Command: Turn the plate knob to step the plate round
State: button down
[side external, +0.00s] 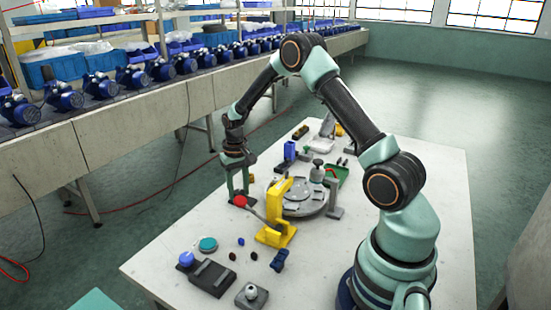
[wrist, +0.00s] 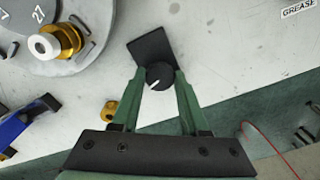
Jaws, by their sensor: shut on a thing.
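The plate knob (wrist: 158,78) is a round black knob with a white pointer mark, on a black square base (wrist: 151,46) on the table. In the wrist view my gripper (wrist: 160,75) has its two green fingers closed on the knob's sides. The white mark points down and left. The grey round plate (wrist: 25,65) is at the upper left, with the number 27 showing. In the side view the plate (side external: 300,209) lies behind the yellow stand. My gripper (side external: 240,192) is low at the table's left edge there, and the knob cannot be made out.
A yellow stand (side external: 278,218) with a red-ended lever (side external: 240,201) stands close to my gripper. A brass fitting with a white top (wrist: 58,45) sits on the plate. A blue part (wrist: 14,130) and a brass piece (wrist: 110,106) are nearby. A GREASE label (wrist: 298,9) is on the table.

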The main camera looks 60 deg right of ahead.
jog(key=n, duration=1.1)
jog(key=shift+n, duration=1.8)
jog(key=shift+c, duration=2.2)
grip_release()
jog(key=shift+r, duration=0.1)
